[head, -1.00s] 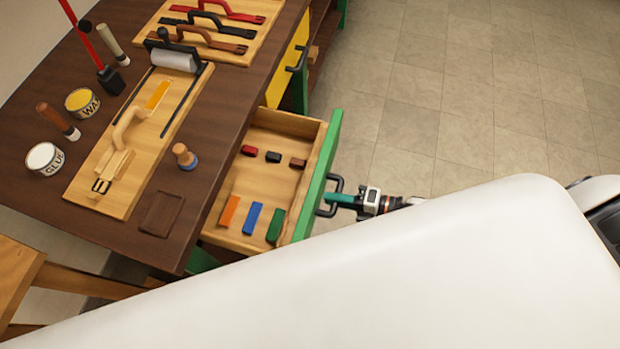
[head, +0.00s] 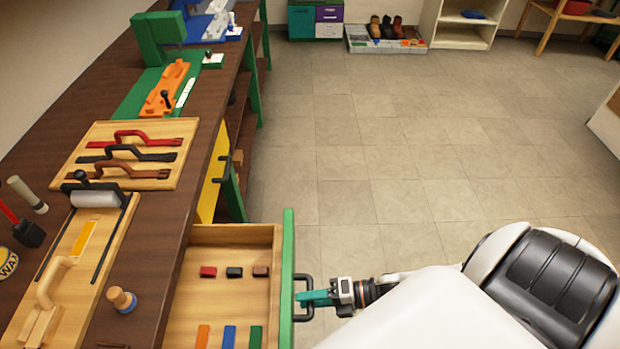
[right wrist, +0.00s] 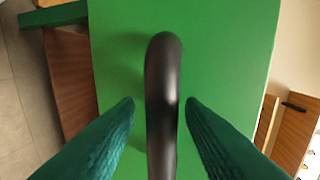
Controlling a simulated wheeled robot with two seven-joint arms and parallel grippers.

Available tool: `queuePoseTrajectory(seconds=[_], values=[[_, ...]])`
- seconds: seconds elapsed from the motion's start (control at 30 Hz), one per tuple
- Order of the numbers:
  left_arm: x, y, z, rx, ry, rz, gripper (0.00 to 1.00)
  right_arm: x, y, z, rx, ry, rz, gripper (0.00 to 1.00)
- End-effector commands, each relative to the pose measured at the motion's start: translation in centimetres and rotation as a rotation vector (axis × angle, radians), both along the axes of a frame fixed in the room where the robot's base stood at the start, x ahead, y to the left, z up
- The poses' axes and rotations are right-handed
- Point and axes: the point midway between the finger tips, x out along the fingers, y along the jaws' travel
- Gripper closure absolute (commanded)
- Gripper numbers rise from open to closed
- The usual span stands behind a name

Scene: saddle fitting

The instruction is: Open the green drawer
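The green drawer (head: 288,250) stands pulled out from the dark wooden bench, its wooden inside showing. Its black handle (right wrist: 163,70) runs upright down the middle of the right wrist view, in front of the green panel. My right gripper (head: 305,298) is at the handle in the head view. In the right wrist view its two teal fingers stand one on each side of the handle, with a visible gap to it on both sides. The gripper is open around the handle. My left gripper is not in view.
The drawer holds small red, black and brown blocks and orange, blue and green strips. A yellow drawer front (head: 213,178) is farther along the bench (head: 165,235). A board with strap handles (head: 90,150) lies on top. The tiled floor (head: 400,150) to the right is clear.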

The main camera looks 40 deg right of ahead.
Motion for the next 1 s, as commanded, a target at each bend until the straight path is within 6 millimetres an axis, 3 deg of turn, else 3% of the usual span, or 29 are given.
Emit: queuePoseTrajectory(seconds=[0.33, 0.73, 1.0], values=[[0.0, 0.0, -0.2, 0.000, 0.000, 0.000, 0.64, -0.6, -0.8, 0.2, 0.001, -0.001, 0.000, 0.65], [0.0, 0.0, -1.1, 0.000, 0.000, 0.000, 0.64, -5.3, -7.2, 1.8, -0.003, 0.003, 0.001, 0.65], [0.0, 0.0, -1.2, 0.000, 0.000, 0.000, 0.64, -6.8, -9.4, 2.5, 0.001, 0.001, 0.000, 0.65]])
